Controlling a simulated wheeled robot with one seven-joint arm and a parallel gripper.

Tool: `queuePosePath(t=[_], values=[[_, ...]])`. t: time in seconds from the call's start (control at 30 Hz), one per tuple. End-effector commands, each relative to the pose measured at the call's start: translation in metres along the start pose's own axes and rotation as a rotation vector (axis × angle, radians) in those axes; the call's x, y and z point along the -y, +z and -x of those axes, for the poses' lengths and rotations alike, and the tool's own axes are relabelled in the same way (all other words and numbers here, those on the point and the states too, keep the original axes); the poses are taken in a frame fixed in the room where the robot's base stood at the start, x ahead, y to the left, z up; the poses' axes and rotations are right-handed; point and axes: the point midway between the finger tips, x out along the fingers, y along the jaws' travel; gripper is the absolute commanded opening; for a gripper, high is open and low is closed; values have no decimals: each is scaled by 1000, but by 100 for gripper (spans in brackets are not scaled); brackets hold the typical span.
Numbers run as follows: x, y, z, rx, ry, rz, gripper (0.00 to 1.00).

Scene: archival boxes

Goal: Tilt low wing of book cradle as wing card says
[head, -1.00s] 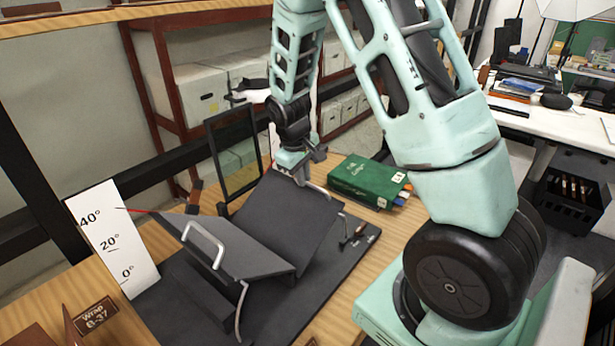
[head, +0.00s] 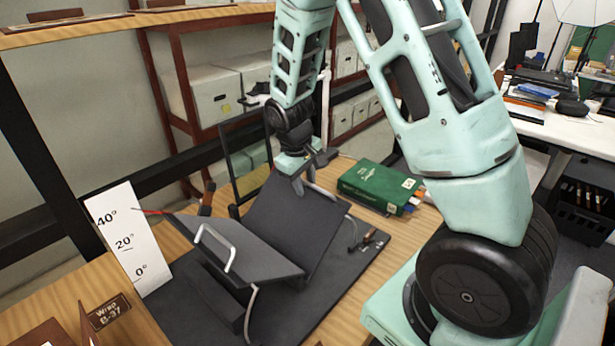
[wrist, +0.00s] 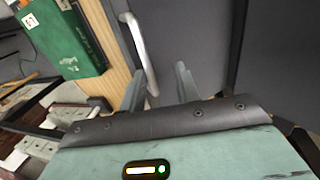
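The dark grey book cradle stands on a dark base mat (head: 290,325) on the wooden table. Its left wing (head: 235,245) has a pale handle (head: 215,245), and a red pointer (head: 155,212) at its outer corner lies close to the 40° mark on the white scale card (head: 130,240). Its right wing (head: 300,225) slopes up toward my gripper (head: 303,180). In the wrist view, my gripper (wrist: 160,85) has its fingers apart, with a metal handle (wrist: 140,50) of the cradle reaching between them. I cannot tell whether a finger touches it.
A green book (head: 375,186) lies right of the cradle. A dark upright frame (head: 240,160) stands behind it. Shelves with archival boxes (head: 217,97) are behind the table.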

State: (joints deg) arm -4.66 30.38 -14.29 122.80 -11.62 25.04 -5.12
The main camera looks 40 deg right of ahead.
Motion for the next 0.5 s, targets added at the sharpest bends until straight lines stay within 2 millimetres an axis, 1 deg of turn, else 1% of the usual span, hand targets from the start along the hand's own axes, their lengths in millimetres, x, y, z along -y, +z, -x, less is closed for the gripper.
queuePosePath(t=[0.4, 0.5], values=[[-4, -1, 2, -5, 4, -2, 31], [-4, -2, 5, -7, 4, -3, 31]])
